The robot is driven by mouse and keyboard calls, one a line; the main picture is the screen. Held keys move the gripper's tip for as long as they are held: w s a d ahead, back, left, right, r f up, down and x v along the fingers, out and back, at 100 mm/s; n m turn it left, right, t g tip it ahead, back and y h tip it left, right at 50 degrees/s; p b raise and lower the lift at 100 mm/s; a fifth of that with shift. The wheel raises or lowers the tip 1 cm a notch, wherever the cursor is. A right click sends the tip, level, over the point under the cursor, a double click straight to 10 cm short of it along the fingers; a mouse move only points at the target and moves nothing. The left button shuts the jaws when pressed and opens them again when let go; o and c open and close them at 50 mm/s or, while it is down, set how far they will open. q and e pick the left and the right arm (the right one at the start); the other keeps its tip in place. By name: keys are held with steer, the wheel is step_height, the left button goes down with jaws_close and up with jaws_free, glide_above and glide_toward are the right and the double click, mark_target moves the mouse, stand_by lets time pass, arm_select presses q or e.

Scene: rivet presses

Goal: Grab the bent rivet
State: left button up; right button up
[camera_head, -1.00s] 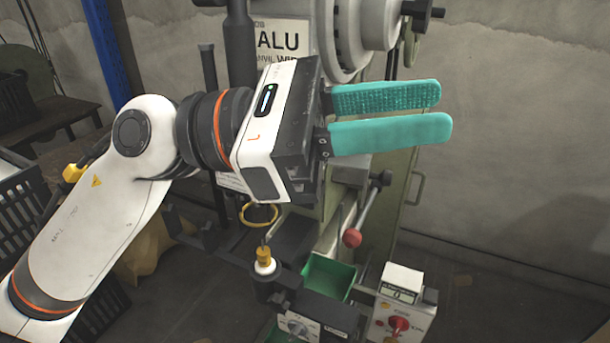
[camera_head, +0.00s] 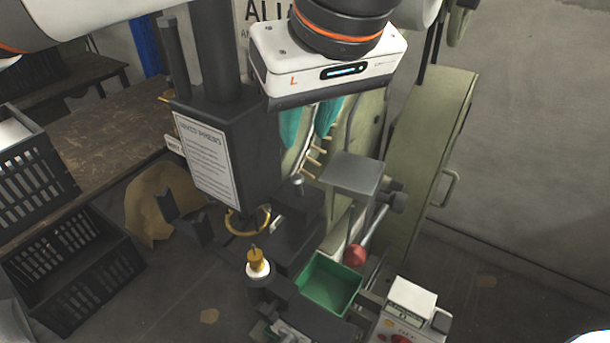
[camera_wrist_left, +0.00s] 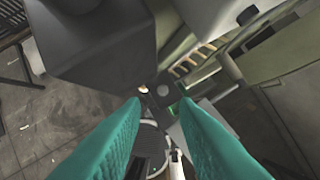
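My left gripper (camera_head: 308,130) points down behind the press head, its teal fingers partly hidden by its white body. In the left wrist view the fingers (camera_wrist_left: 160,102) are apart with nothing between them. No rivet can be clearly picked out as bent. A brass-tipped white post (camera_head: 257,266) stands below the press head, with a thin pin on top whose shape is too small to judge. Several brass rivets (camera_head: 315,152) stick out along a rail just beyond the fingers; they also show in the left wrist view (camera_wrist_left: 205,52). My right gripper is not in view.
The dark press head (camera_head: 225,150) with a label stands close left of the gripper. A green bin (camera_head: 328,285), a red-knobbed lever (camera_head: 354,256) and a white control box (camera_head: 405,312) lie below and right. Black crates (camera_head: 75,270) stand at left.

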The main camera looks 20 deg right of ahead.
mark_target(297, 176)
arm_select(q)
steer(key=p+x, duration=0.1)
steer(key=x, duration=0.7)
steer(key=shift+s+d+f+p, duration=0.2)
steer(key=shift+f+p, duration=0.1)
steer(key=shift+p, duration=0.1)
steer(key=shift+w+f, duration=0.2)
steer(key=shift+f, duration=0.05)
jaws_close()
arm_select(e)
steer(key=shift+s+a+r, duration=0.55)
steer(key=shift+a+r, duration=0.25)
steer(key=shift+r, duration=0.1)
